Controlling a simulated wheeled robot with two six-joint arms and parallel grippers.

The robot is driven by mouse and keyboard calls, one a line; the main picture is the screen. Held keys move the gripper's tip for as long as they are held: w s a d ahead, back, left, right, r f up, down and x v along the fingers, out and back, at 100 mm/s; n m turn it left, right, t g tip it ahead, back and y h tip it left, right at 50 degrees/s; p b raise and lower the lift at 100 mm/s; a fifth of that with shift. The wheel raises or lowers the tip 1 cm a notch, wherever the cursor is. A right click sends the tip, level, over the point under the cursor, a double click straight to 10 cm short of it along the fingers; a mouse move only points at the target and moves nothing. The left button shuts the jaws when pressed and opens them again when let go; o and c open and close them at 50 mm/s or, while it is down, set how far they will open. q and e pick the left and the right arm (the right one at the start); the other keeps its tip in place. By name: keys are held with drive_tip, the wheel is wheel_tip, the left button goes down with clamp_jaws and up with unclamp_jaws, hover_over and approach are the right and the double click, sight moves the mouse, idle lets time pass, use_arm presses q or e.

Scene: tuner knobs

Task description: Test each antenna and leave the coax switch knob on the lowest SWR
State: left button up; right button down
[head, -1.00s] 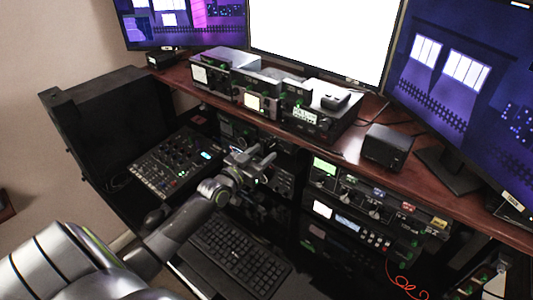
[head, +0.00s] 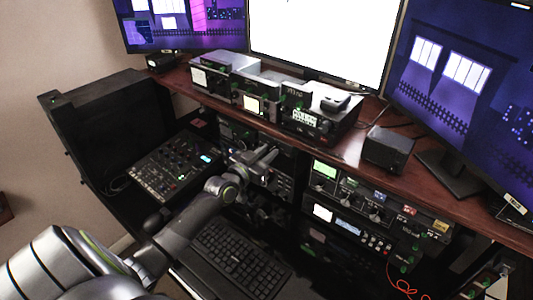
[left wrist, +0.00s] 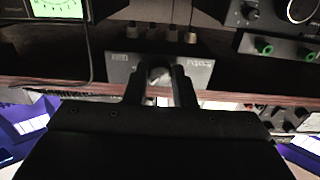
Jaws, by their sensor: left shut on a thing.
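My left gripper (head: 266,156) reaches into the dark rack below the wooden shelf in the head view. In the left wrist view, its two fingers (left wrist: 160,84) are shut on a pale round knob (left wrist: 159,73), the coax switch knob. The knob is on a small grey box, the coax switch (left wrist: 118,72), with several cable plugs along its upper edge. The box's labels are too blurred to read, and the fingers hide which way the knob points. A green-lit meter (left wrist: 57,8) shows at the top left, partly cut off. My right gripper is not in view.
A wooden shelf (head: 345,147) carries several radios and a black speaker box (head: 386,149). Below are a mixer panel (head: 172,166), a keyboard (head: 240,258) and lit rack units (head: 350,229). A black cable (left wrist: 88,50) hangs left of the switch in the wrist view.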

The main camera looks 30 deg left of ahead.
use_arm(q)
drive_tip(key=shift+n, duration=0.3)
drive_tip(key=n, duration=0.3)
drive_tip(key=shift+p, duration=0.3)
drive_tip(key=shift+n, duration=2)
drive_tip(key=o, duration=1)
